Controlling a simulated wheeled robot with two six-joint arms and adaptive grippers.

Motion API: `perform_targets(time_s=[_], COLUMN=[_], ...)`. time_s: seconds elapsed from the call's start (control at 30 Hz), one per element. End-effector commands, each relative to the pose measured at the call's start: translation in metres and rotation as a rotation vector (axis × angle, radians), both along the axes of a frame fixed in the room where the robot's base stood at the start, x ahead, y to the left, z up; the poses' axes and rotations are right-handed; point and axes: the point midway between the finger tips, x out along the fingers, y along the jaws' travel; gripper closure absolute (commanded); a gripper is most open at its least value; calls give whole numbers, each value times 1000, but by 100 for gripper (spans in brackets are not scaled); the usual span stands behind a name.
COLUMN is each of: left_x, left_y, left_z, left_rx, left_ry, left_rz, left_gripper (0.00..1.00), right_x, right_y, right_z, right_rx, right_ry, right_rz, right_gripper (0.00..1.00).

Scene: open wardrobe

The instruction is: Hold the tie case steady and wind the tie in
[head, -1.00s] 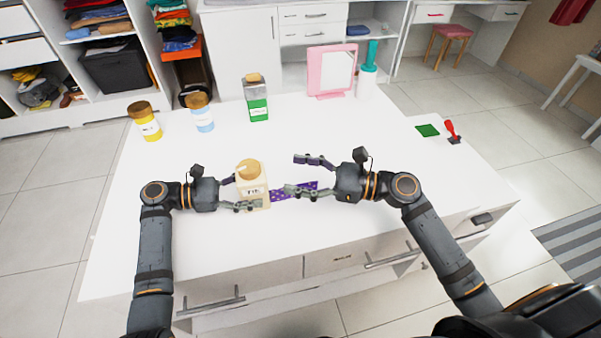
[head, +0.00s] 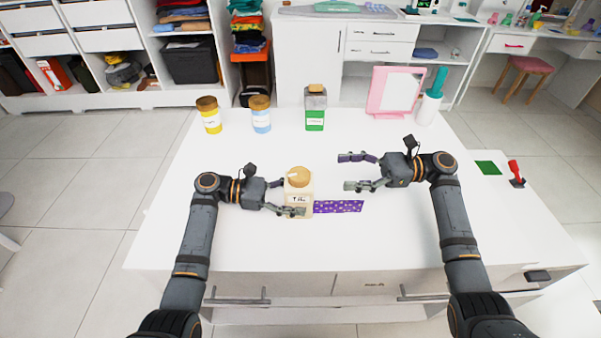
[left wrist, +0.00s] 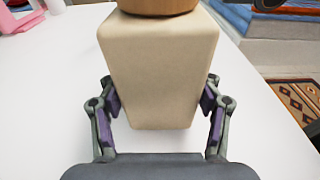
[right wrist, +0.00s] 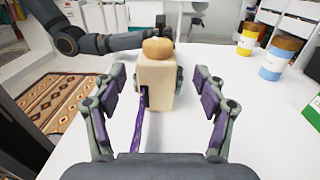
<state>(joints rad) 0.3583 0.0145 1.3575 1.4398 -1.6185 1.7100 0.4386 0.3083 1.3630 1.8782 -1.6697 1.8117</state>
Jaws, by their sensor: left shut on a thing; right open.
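The purple patterned tie (head: 339,206) lies flat on the table, reaching right from the case. In the right wrist view it comes out of a slot in the case (right wrist: 157,85). My right gripper (head: 351,172) is open and empty, right of the case and above the table.
Yellow (head: 210,117), blue (head: 260,116) and green-labelled (head: 315,110) containers stand at the back of the table. A pink-framed mirror (head: 393,92) and a white bottle (head: 429,105) are behind to the right. A green pad (head: 488,168) and red stamp (head: 516,172) lie at the right. The table's front is clear.

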Motion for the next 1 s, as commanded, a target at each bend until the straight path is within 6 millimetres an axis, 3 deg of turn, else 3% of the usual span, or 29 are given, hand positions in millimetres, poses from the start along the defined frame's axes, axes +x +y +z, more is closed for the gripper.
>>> perform_targets(time_s=[0.27, 0.7, 1.0], left_x=[0, 0, 0], left_y=[0, 0, 0], left_z=[0, 0, 0], left_rx=[0, 0, 0], left_ry=[1, 1, 0], left_rz=[0, 0, 0], left_gripper=[60, 60, 60], right_x=[-1, -7, -8], right_y=[7, 98, 120], right_z=[2, 3, 2], right_rx=[6, 7, 4], right_ry=[-1, -1, 0], right_rz=[33, 32, 29], right_gripper=[28, 28, 28])
